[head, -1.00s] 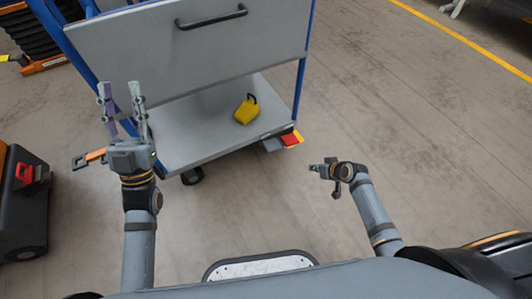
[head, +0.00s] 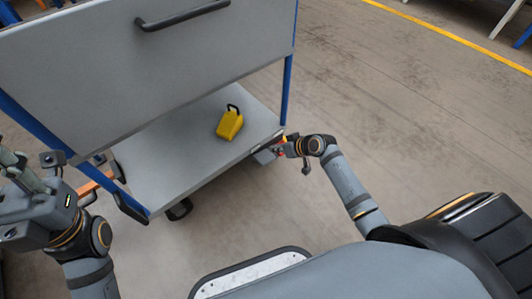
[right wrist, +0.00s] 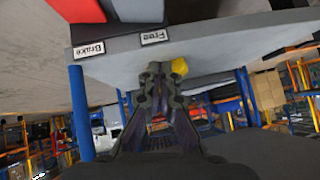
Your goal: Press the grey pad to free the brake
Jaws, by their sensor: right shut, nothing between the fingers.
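The grey pad (head: 263,156) sticks out low at the cart's near right corner, beside a red pad (head: 283,148). In the right wrist view the grey pad (right wrist: 138,10) lies behind a label reading "Free" (right wrist: 155,37), and the red pad (right wrist: 75,9) behind one reading "Brake" (right wrist: 89,49). My right gripper (head: 284,151) is at these pads, shut and empty, partly covering the red one. Its fingertips (right wrist: 154,74) show just below the "Free" label; I cannot tell whether they touch anything. My left gripper (head: 30,160) is open and empty at the left edge.
The cart has a grey upright panel (head: 150,75) with a black handle (head: 183,16) and blue posts. A yellow padlock-shaped block (head: 230,124) stands on its lower shelf (head: 180,160). Open floor (head: 410,130) lies to the right.

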